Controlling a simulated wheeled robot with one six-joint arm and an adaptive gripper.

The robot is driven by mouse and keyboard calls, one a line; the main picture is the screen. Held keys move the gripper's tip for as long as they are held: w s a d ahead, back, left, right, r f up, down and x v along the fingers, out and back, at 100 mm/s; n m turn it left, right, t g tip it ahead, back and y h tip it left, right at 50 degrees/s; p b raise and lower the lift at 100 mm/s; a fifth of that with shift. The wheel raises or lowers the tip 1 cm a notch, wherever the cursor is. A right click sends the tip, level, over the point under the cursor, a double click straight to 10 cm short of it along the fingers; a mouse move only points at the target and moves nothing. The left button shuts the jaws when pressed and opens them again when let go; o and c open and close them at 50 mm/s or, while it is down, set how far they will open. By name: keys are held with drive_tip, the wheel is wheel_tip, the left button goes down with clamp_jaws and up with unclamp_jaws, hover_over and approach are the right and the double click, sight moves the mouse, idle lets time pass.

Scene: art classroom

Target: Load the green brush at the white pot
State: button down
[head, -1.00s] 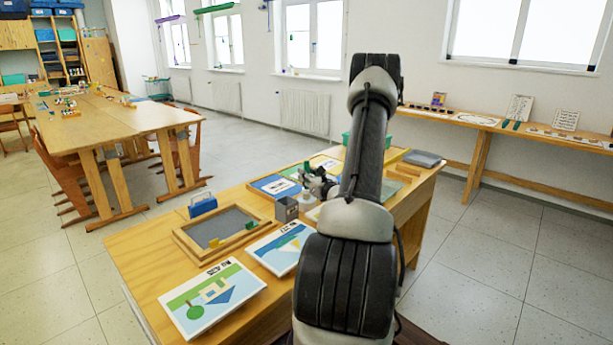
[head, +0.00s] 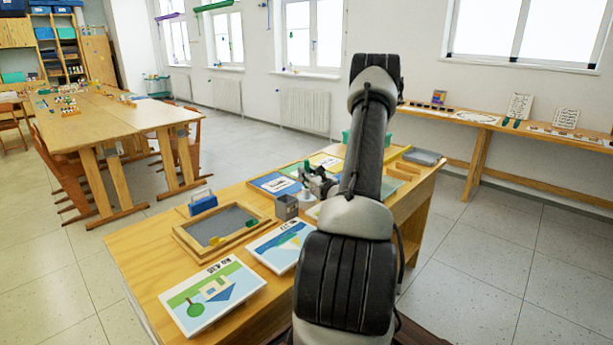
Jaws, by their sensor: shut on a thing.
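My gripper (head: 308,182) is small in the head view, above the middle of the near table. It is shut on the green brush (head: 307,167), whose green end stands up above the fingers. The brush's lower end is hidden or too small to make out. A small whitish pot (head: 308,197) shows just below the gripper, partly covered by it. I cannot tell whether the brush tip is inside the pot, touching it or above it.
A grey box (head: 286,207) stands left of the gripper. A wood-framed grey tray (head: 184,236), a blue caddy (head: 203,203) and picture cards (head: 213,294) lie on the near table (head: 135,262). A green bin stands behind my arm.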

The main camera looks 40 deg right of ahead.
sight(307, 160)
idle(0.5)
drive_tip(key=shift+r, duration=3.45)
